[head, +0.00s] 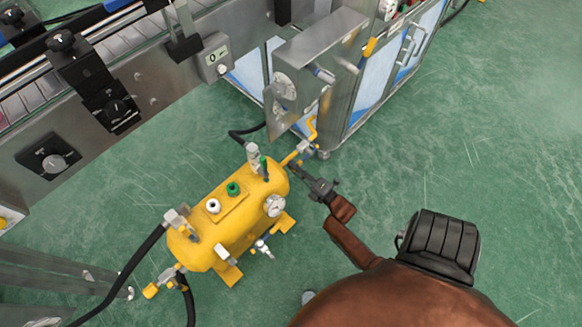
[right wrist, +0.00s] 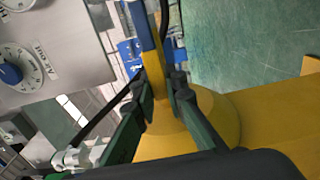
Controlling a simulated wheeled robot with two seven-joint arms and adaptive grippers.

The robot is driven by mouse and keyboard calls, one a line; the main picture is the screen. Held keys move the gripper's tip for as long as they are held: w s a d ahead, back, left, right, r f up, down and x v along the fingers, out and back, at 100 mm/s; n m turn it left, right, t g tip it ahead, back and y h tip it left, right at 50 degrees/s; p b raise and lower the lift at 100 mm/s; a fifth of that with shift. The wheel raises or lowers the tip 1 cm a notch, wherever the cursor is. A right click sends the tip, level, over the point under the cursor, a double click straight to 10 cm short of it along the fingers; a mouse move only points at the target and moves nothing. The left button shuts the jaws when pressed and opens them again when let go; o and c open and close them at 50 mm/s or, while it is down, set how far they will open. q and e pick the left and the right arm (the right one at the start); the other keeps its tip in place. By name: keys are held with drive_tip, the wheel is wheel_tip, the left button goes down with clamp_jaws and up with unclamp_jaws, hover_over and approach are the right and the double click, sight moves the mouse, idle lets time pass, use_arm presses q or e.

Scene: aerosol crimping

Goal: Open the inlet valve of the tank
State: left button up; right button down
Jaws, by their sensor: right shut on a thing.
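The yellow tank (head: 225,222) stands on the green floor, with a gauge (head: 274,206) on its side. A valve with a yellow lever (head: 291,158) sits at the tank's upper right end. My right gripper (head: 296,168) reaches it from the lower right. In the right wrist view, the dark fingers (right wrist: 162,92) are shut on the yellow lever (right wrist: 152,62), with the tank's rounded end (right wrist: 205,112) behind. The lever's exact angle to the pipe is hard to tell. My left gripper is out of view.
A steel cabinet with dials (head: 285,85) stands just beyond the valve; its panel shows in the right wrist view (right wrist: 60,35). Black hoses (head: 130,265) run from the tank's left end. A conveyor machine (head: 100,100) fills the upper left. The floor at right is clear.

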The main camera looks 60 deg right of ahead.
drive_tip(key=shift+s+f, duration=0.35)
drive_tip(key=shift+s, duration=0.05)
drive_tip(key=c, duration=2.2)
unclamp_jaws()
drive_tip(key=shift+r, duration=0.1)
drive_tip(key=shift+o, duration=1.3)
drive_tip(key=shift+w+r, duration=0.1)
drive_tip(key=shift+w, duration=0.05)
drive_tip(key=shift+r, duration=0.1)
wheel_tip(320, 180, up, 10)
drive_tip(key=shift+f, duration=0.1)
drive_tip(key=shift+c, duration=0.7)
